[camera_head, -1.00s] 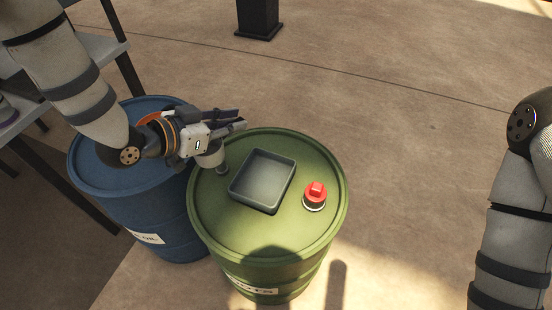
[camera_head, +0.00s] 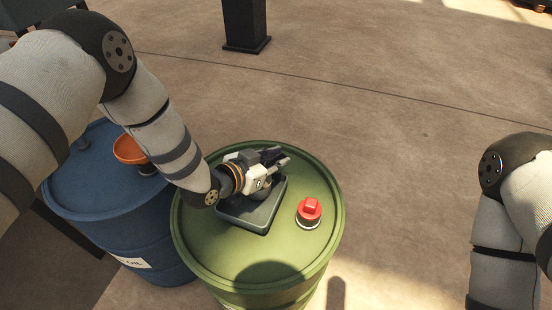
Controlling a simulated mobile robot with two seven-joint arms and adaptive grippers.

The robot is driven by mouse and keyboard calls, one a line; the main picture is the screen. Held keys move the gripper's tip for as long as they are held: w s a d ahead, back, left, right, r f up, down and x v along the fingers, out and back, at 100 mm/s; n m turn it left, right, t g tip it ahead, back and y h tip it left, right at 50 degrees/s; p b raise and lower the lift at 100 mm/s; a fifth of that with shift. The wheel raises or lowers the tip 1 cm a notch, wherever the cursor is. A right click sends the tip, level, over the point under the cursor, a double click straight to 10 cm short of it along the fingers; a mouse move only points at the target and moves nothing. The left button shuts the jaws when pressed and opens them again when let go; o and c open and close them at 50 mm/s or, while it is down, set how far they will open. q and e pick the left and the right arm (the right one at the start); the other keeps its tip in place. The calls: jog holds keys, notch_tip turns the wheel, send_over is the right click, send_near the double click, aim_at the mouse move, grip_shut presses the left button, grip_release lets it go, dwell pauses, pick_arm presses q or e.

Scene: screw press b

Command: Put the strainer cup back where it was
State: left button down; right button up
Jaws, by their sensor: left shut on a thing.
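My left gripper (camera_head: 274,158) is over the dark grey tray (camera_head: 245,217) on top of the green barrel. It is shut on the strainer cup (camera_head: 262,188), a small grey cup mostly hidden under the fingers. The cup is over or inside the tray; I cannot tell whether it touches the tray's bottom. My left forearm reaches across the blue barrel from the left. My right gripper is out of view; only part of the right arm shows at the right edge.
The blue barrel (camera_head: 90,202) at left carries an orange funnel (camera_head: 127,150). A dark post (camera_head: 244,22) stands behind. The floor to the right is clear.

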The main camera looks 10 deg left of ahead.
pick_arm(q)
jog(key=shift+f, duration=0.25)
jog(key=c, duration=1.5)
grip_release()
jog(key=shift+r, duration=0.2)
jog(key=shift+s+a+r, duration=0.1)
jog(key=shift+a+r, duration=0.05)
jog(key=shift+r, duration=0.15)
jog(key=p+v, duration=0.2)
jog(key=v, duration=0.9)
jog(key=shift+s+a, duration=0.1)
jog(key=shift+s, duration=0.2)
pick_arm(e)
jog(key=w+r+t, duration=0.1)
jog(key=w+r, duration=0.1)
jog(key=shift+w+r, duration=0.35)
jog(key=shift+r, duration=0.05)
pick_arm(q)
jog(key=shift+s+f, duration=0.1)
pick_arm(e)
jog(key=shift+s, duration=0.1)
